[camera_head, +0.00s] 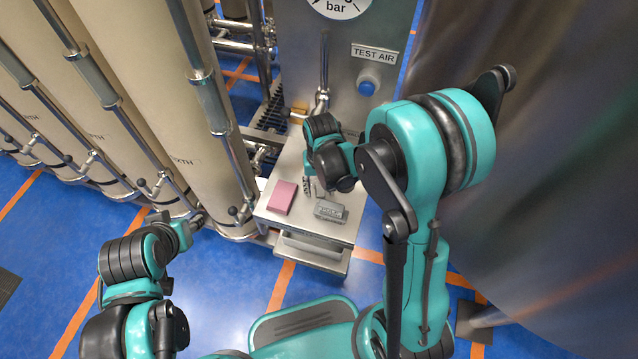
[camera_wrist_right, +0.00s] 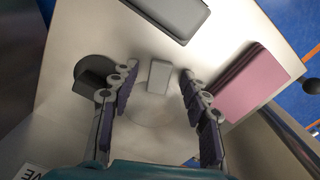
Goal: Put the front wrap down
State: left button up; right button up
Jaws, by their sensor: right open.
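A small pale grey block (camera_wrist_right: 159,76), possibly the front wrap, lies on the pale tabletop between the fingertips of my right gripper (camera_wrist_right: 158,73), with a gap on each side. The right gripper is open and also shows in the head view (camera_head: 313,188), low over the table (camera_head: 272,212). No label on the block can be read. A larger grey item with lettering (camera_head: 331,210) lies near the table's front right. A pink folded pad or stack (camera_head: 282,197) lies to the left. My left gripper (camera_head: 194,222) is away from the table at the lower left; its fingers are unclear.
A dark rounded object (camera_wrist_right: 95,73) sits beside the left finger in the wrist view. A steel panel with a blue button (camera_head: 367,88) stands behind the table. Tall beige cylinders (camera_head: 150,90) with pipes rise to the left. Blue floor is open in front.

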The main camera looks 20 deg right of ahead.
jog(key=shift+r, duration=0.1)
jog(key=c, duration=0.9)
jog(key=shift+o, duration=0.2)
jog(key=shift+r, duration=0.1)
jog(key=shift+r+p, duration=0.3)
notch_tip(320, 180, up, 4)
jog(key=shift+s+d+r+p, duration=0.1)
jog(key=shift+s+p, duration=0.05)
jog(key=shift+p, duration=0.9)
jog(key=s+d+r+p, duration=0.3)
jog(key=s+d+r, duration=0.2)
jog(key=s+d, duration=0.25)
jog(key=w+a+r+n+b, duration=0.1)
jog(key=w+a+r, duration=0.1)
jog(key=w, duration=0.3)
jog(key=w+a+r+n, duration=0.1)
jog(key=w+a+r, duration=0.2)
jog(key=w, duration=0.3)
jog(key=shift+w+r+b, duration=0.2)
jog(key=shift+r+b, duration=0.15)
jog(key=shift+r, duration=0.4)
